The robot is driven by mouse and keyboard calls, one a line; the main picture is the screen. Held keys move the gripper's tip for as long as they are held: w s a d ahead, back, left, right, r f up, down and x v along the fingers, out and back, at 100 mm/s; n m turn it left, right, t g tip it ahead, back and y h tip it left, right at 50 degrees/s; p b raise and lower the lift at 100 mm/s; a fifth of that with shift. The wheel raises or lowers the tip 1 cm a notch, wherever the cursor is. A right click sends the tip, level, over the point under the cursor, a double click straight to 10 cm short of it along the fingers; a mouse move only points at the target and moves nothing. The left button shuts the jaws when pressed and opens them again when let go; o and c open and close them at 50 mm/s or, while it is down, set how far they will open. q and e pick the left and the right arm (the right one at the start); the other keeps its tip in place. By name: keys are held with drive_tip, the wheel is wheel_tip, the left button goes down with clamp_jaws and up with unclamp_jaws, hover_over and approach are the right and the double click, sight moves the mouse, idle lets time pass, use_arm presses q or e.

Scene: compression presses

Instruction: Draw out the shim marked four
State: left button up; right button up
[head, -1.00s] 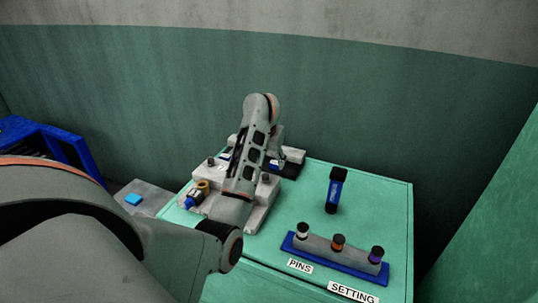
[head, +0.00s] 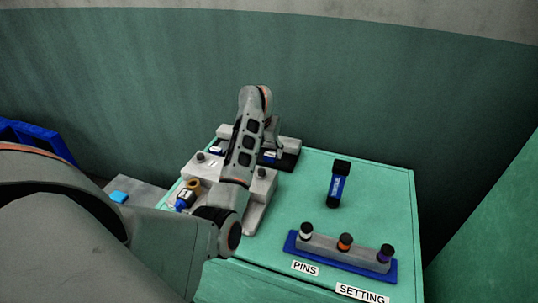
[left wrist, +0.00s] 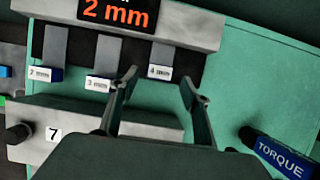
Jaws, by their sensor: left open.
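My right gripper is not in view.
A grey press base numbered 7 (left wrist: 75,135) with knobs lies close to the gripper. A blue TORQUE tool (left wrist: 279,152) lies to the right. In the head view, a rack of pins (head: 320,248) stands at the front right of the green bench (head: 375,190).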

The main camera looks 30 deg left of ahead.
sight(270, 155)
use_arm(q)
drive_tip(key=shift+x, duration=1.75)
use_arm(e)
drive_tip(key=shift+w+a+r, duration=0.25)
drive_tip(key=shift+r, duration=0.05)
use_arm(q)
drive_tip(key=shift+r, duration=0.1)
clamp_jaws()
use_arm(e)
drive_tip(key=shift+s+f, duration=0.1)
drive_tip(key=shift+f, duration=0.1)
